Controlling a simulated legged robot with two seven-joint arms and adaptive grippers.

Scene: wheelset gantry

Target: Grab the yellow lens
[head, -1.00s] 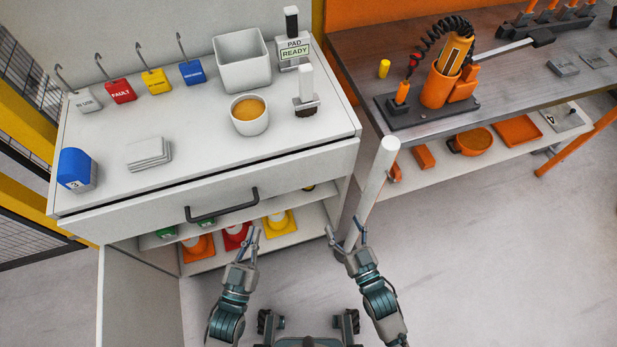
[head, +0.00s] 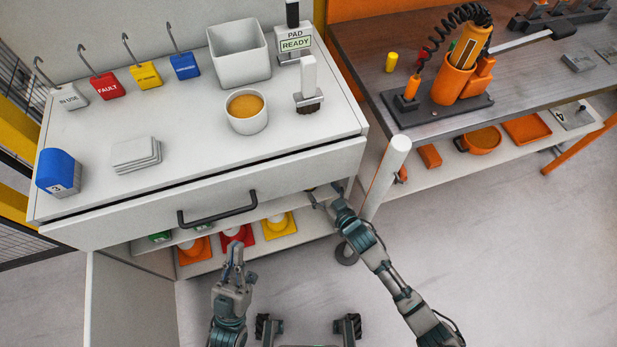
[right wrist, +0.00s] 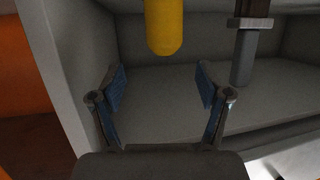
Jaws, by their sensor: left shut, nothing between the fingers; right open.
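A yellow rounded cylinder, which looks like the yellow lens (right wrist: 164,27), shows at the top of the right wrist view, its upper part cut off by the frame. My right gripper (right wrist: 159,75) is open below it in that view, with clear space between its fingers, not touching it. In the head view my right gripper (head: 325,194) reaches under the right end of the drawer into the shelf opening; the lens is mostly hidden there. My left gripper (head: 236,250) is shut and empty in front of the lower shelf.
The white cabinet's drawer (head: 285,180) overhangs the opening. A white post (head: 386,178) stands right of my right arm.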

